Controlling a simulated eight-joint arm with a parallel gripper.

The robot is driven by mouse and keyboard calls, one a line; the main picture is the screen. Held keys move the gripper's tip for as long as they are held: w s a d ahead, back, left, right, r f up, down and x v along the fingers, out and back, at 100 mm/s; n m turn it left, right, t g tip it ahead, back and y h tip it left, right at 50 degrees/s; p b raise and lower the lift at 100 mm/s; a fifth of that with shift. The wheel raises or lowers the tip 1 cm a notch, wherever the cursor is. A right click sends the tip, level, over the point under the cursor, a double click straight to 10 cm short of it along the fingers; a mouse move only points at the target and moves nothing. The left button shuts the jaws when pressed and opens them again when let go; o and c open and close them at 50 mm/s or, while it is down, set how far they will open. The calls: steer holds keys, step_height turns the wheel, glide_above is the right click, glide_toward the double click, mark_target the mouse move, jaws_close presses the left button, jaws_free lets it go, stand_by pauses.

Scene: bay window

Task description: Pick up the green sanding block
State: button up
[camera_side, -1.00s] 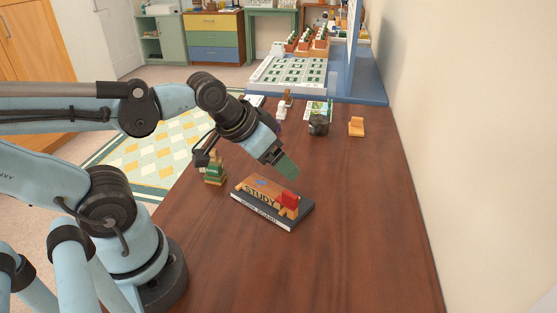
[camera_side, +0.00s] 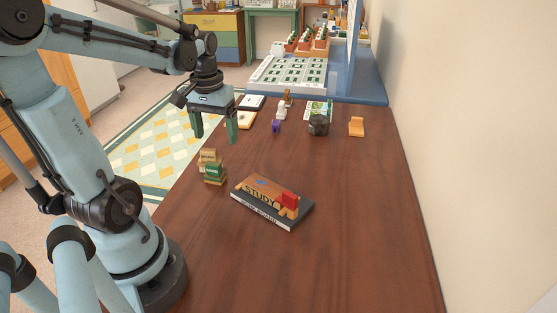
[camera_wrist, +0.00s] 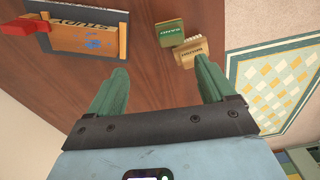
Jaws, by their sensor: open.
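The green sanding block (camera_side: 215,173) sits near the left edge of the wooden table in the side view. A tan block (camera_side: 209,156) with dark lettering is right behind it. In the wrist view the green block (camera_wrist: 171,32) is ahead of the fingertips, and the tan block (camera_wrist: 191,50) is close beside it, nearer the right finger. I cannot tell whether the two blocks touch. My gripper (camera_side: 214,140) points down with green fingers spread, empty, above and beyond the blocks. The wrist view also shows my gripper (camera_wrist: 160,70) open with nothing between its fingers.
A dark round object (camera_side: 318,125), an orange stand (camera_side: 356,127) and small figures are farther back. The table's right side is clear.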

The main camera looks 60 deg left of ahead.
mark_target(213, 163)
steer(key=shift+s+a+f, duration=0.1)
steer(key=shift+s+a, duration=0.15)
steer(key=shift+a, duration=0.2)
steer(key=shift+f+n, duration=0.2)
steer(key=shift+n, duration=0.1)
step_height(213, 163, down, 6)
steer(key=shift+s+f, duration=0.1)
steer(key=shift+f, duration=0.15)
steer(key=shift+s+a+f, duration=0.15)
steer(key=shift+f, duration=0.8)
steer(key=shift+s+a+f, duration=0.1)
steer(key=shift+a+f, duration=0.05)
steer(key=shift+f, duration=1.5)
steer(key=shift+c, duration=0.2)
steer(key=c, duration=1.1)
steer(key=shift+r, duration=0.15)
